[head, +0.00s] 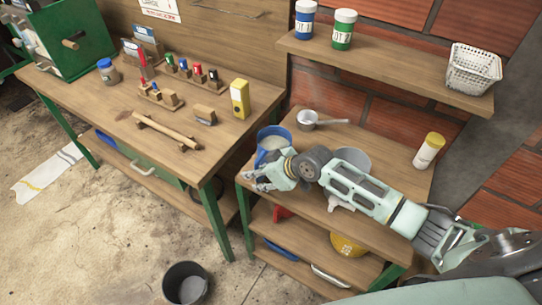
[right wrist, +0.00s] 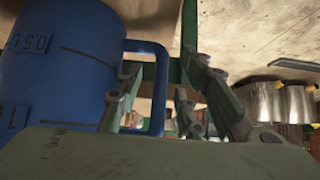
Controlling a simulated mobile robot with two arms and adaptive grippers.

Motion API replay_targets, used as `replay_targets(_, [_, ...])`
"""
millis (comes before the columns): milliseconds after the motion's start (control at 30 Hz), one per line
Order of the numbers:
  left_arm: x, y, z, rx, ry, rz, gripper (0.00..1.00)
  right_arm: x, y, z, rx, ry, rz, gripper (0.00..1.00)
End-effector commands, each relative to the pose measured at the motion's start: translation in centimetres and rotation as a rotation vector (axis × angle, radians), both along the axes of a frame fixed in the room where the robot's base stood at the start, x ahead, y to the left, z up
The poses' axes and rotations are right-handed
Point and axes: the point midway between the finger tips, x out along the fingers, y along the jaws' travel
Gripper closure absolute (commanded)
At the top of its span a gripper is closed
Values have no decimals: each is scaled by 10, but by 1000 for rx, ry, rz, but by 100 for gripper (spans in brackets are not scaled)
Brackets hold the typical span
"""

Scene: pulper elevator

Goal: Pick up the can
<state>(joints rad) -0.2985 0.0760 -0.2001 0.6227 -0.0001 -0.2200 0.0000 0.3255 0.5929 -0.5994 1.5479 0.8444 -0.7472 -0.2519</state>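A blue can (head: 273,139) with a handle and a pale content stands on the small wooden side table. It shows large in the right wrist view (right wrist: 60,55), with "0.5 L" and "1 L" marks and a blue handle (right wrist: 157,85) on its right. My right gripper (head: 268,178) is just in front of the can in the head view. In the wrist view its fingers (right wrist: 170,100) are spread, with the handle appearing between them. Whether they touch the handle, I cannot tell. My left gripper is not in view.
A small metal saucepan (head: 308,120) stands behind the can. A grey round vessel (head: 353,157) is partly behind my right arm. A yellow-topped container (head: 429,151) is at the table's right. The workbench (head: 105,110) holds tools. A dark bucket (head: 186,284) stands on the floor.

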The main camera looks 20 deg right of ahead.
Motion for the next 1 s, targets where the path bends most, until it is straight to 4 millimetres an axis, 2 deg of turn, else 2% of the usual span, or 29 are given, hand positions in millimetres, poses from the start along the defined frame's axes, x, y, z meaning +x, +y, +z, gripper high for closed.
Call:
replay_targets(133, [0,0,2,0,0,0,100,5,4,-7,-1,1,0,66])
replay_targets(367, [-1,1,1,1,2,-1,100,6,5,-8,-2,0,1,66])
replay_targets(767, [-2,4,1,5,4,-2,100,6,5,-8,-1,0,1,99])
replay_targets(1000, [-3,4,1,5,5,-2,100,6,4,-8,-2,0,1,100])
